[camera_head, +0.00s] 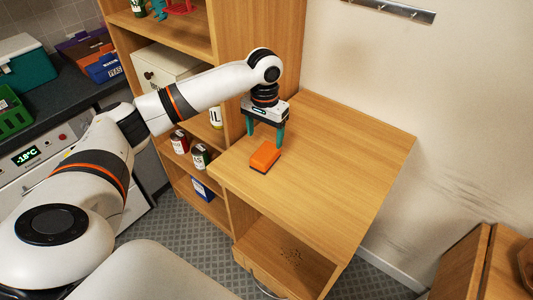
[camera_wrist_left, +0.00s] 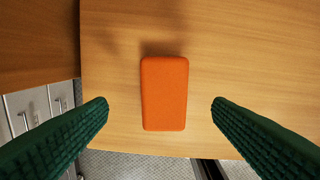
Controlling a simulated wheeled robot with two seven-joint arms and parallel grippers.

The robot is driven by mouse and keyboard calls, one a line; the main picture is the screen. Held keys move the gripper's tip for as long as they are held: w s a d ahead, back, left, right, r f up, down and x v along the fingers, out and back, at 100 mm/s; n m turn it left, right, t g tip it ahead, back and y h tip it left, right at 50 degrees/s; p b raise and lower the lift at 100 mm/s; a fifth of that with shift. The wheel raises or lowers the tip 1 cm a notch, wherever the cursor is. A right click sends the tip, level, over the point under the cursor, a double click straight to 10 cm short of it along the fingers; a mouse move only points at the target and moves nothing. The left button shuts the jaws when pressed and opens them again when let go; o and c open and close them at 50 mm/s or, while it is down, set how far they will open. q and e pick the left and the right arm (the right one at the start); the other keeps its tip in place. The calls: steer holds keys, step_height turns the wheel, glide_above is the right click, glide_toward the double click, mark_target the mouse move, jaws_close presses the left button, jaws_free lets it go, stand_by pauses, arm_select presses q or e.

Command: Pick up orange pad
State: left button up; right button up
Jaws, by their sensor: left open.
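The orange pad (camera_head: 265,157) lies flat on the wooden cabinet top (camera_head: 340,150), near its left edge. In the left wrist view the orange pad (camera_wrist_left: 164,93) is upright in the picture, between the two fingers and apart from both. My left gripper (camera_head: 264,142) is open, with its green fingers pointing down above and just behind the pad in the head view. In the left wrist view the gripper (camera_wrist_left: 160,112) has wide gaps on both sides of the pad. My right gripper is not in view.
A tall wooden shelf (camera_head: 235,60) stands against the left side of the cabinet, with jars (camera_head: 199,157) on its lower shelves. The cabinet top to the right of the pad is bare. A dark counter (camera_head: 60,95) with bins is at the left.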

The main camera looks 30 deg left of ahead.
mark_target(266, 151)
arm_select(q)
steer(key=shift+f, duration=0.85)
steer(key=shift+w+f, duration=0.1)
steer(key=shift+f, duration=0.25)
steer(key=f, duration=0.1)
steer(key=f+p, duration=0.1)
steer(key=f, duration=0.1)
steer(key=shift+d+f, duration=0.25)
steer(key=shift+f, duration=0.65)
steer(key=c, duration=1.1)
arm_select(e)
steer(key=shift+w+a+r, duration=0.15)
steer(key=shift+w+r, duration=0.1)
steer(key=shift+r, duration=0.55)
